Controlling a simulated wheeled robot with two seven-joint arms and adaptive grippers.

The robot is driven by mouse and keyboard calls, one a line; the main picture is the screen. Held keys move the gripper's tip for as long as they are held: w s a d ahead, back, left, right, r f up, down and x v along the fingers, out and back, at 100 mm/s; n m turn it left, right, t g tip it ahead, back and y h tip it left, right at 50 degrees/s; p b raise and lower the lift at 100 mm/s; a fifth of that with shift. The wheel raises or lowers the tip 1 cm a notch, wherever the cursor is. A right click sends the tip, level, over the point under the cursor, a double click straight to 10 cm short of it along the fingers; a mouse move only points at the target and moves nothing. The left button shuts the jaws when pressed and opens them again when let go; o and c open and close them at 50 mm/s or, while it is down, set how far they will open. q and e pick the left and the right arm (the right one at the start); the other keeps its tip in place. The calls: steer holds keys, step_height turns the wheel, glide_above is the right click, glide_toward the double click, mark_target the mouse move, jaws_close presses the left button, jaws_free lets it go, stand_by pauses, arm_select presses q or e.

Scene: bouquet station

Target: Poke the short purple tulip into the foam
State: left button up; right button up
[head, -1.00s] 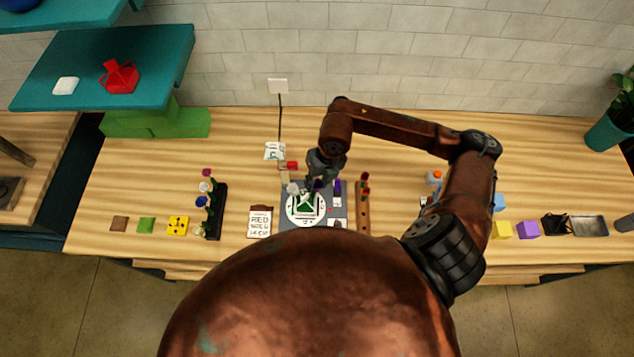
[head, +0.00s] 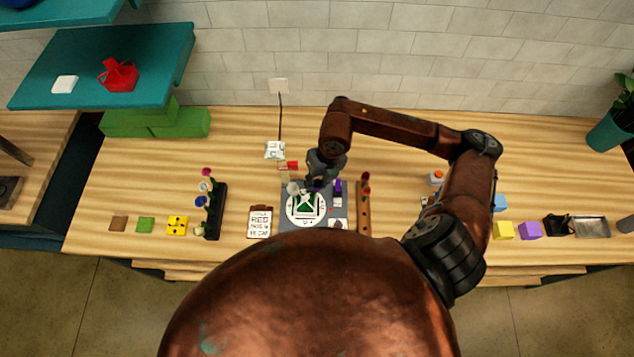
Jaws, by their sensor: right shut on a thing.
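My right gripper (head: 312,184) reaches in over the middle of the table, above the back edge of a round white plate (head: 291,210). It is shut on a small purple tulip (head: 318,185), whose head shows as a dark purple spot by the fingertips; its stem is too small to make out. The green foam (head: 306,208) sits in the plate just in front of the gripper. I cannot tell whether the tulip touches the foam. Another purple item (head: 338,187) stands just to the right. My left gripper is not in view.
A dark rack (head: 217,212) with several flowers stands left of a written card (head: 260,222). A wooden rack (head: 364,215) with red flowers stands right of the plate. Coloured blocks lie at both sides.

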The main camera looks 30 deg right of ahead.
steer(key=shift+w+a+f+b, duration=0.15)
steer(key=shift+f+b, duration=0.75)
steer(key=shift+b, duration=0.55)
steer(key=shift+a+f+b, duration=0.1)
steer(key=shift+f+b, duration=0.75)
steer(key=shift+b, duration=0.6)
stand_by(3.6)
stand_by(0.7)
steer(key=o, duration=0.8)
